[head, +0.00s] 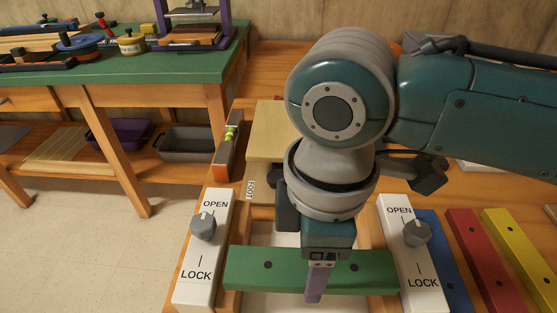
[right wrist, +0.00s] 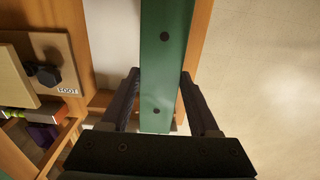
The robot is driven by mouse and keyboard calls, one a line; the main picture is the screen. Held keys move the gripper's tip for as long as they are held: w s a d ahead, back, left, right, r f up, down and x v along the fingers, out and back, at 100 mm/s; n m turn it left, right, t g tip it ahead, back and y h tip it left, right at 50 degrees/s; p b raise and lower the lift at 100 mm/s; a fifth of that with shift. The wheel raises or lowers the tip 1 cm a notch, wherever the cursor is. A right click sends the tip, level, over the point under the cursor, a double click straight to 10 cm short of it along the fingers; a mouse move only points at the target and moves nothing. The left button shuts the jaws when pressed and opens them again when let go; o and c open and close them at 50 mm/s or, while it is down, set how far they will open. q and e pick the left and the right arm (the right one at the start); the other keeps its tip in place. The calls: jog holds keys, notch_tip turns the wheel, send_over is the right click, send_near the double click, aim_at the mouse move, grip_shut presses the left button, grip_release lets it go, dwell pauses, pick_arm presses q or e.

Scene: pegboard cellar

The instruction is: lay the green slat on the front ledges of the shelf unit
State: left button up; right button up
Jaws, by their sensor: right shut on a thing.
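The green slat (head: 350,268) lies crosswise in the head view, between the two white OPEN/LOCK plates at the front of the wooden shelf unit (head: 229,302). It has dark holes along its face. My right gripper (head: 318,278) is shut on it right of its middle, from above. In the right wrist view the slat (right wrist: 166,65) runs between my two fingers (right wrist: 160,105). The slat and my gripper hide the front ledges, so I cannot tell whether the slat touches them. My left gripper is not in view.
The left plate (head: 189,272) and right plate (head: 409,257) each carry a grey knob. Blue (head: 440,255), red (head: 480,255) and yellow (head: 520,245) slats lie at right. A green-topped bench (head: 150,68) stands behind left; bare floor (head: 80,240) is in front of it.

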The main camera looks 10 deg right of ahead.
jog(key=shift+f, duration=0.6)
jog(key=o, duration=1.4)
jog(key=shift+o, duration=0.2)
notch_tip(320, 180, up, 12)
jog(key=p, duration=0.3)
jog(key=shift+s+a+m+y, duration=0.6)
jog(key=shift+s+a+y, duration=0.4)
jog(key=shift+s+a, duration=0.55)
jog(key=s+d+f+m+t+h, duration=0.1)
jog(key=s+d+f+m+t, duration=0.2)
jog(key=s+d+m, duration=0.6)
jog(key=d+m, duration=0.2)
jog(key=d, duration=0.1)
jog(key=shift+d+f+m+t+h, duration=0.25)
jog(key=shift+f+m+t+h, duration=0.05)
jog(key=shift+f+h, duration=0.1)
